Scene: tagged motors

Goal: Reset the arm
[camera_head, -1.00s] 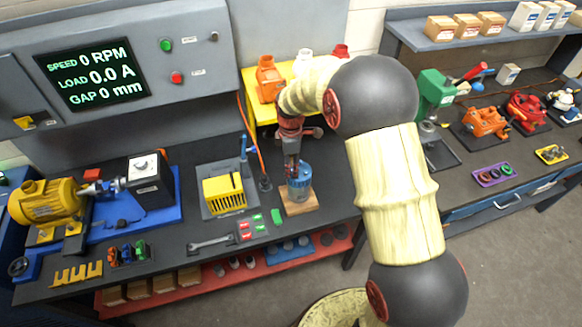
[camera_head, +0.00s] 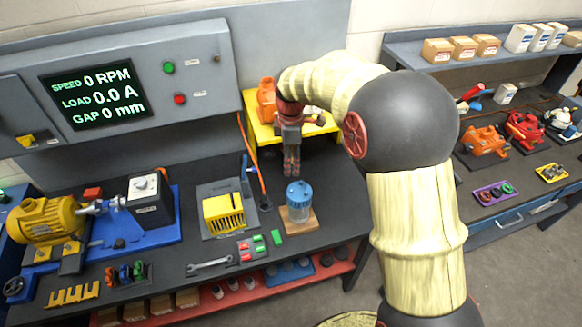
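My gripper (camera_head: 291,172) hangs pointing down over the workbench, just above the blue-topped motor (camera_head: 299,201). A small gap shows between its fingertips and the motor's top. The fingers look close together, and I cannot tell whether they are fully shut; nothing shows between them. The motor stands upright on a small wooden block (camera_head: 312,221). My arm rises from the lower right and bends over to the gripper, hiding part of the yellow stand behind it.
A yellow stand (camera_head: 262,130) with an orange motor (camera_head: 266,99) is behind my gripper. Left of the blue motor are a yellow slotted box (camera_head: 224,212), a wrench (camera_head: 209,264) and a yellow motor rig (camera_head: 47,220). A second bench on the right holds orange (camera_head: 484,141) and red motors (camera_head: 524,127).

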